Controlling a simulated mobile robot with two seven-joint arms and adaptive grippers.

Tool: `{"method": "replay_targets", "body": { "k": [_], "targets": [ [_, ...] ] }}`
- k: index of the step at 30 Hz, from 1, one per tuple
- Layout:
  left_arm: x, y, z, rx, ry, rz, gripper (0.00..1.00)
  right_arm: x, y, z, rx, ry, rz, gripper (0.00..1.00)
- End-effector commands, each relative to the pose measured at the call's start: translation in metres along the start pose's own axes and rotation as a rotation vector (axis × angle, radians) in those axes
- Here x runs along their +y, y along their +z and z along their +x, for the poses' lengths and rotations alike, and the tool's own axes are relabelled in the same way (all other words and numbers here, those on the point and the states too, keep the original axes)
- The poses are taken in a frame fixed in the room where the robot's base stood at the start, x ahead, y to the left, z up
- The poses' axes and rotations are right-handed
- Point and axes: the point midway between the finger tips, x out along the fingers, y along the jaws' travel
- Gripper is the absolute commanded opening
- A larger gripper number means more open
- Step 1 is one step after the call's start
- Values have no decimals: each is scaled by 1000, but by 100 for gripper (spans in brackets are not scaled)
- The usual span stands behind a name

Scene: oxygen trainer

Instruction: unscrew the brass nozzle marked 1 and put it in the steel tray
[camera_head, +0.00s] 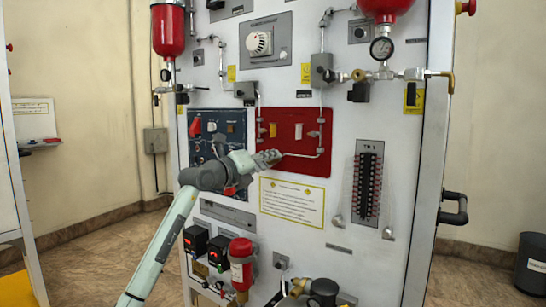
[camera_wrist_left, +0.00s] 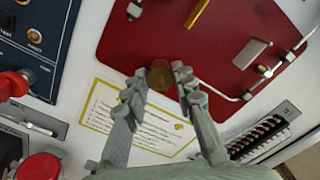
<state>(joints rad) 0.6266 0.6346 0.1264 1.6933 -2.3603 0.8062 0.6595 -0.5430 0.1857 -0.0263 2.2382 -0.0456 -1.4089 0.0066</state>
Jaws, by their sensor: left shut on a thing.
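My left gripper (camera_head: 268,158) is at the lower left edge of the red panel (camera_head: 305,132) on the white trainer board. The left wrist view shows its two fingertips (camera_wrist_left: 159,80) closed around a small, round brass piece, apparently the nozzle (camera_wrist_left: 160,75). The nozzle sits by the left end of the thin pipe that runs along the red panel's lower edge. I cannot tell whether it is still joined to the pipe, and the mark 1 is not readable. In the head view the fingers hide the nozzle. I cannot make out the steel tray. My right gripper is not in view.
A dark blue panel (camera_head: 217,135) lies left of the red one. A yellow-edged notice (camera_head: 293,202) is just below my gripper. A terminal strip (camera_head: 367,185) is to the right. A red cylinder (camera_head: 241,266) and black boxes (camera_head: 195,240) stick out below.

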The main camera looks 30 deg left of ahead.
Motion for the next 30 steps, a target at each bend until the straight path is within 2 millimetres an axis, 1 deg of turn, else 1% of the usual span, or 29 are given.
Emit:
{"method": "replay_targets", "body": {
  "k": [1,2,5,12,14,16,19,27,29,30],
  "targets": [
    [-3,2,0,2,0,-43,0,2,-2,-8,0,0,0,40],
    [-3,1,0,2,0,-63,0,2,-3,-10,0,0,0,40],
    [-1,1,0,0,0,-98,0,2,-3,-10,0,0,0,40],
    [0,0,0,0,0,-102,0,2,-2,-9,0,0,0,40],
    [-1,0,0,0,-2,-157,0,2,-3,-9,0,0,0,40],
    [-1,-1,0,0,-4,-269,0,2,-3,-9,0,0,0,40],
    [-1,0,0,-1,-2,-382,0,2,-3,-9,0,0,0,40],
    [0,0,0,0,0,-407,0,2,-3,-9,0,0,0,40],
    [-1,0,0,0,-2,-466,0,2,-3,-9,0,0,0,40],
    [-1,0,0,0,-3,-529,0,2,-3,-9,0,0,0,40]
  ]
}}
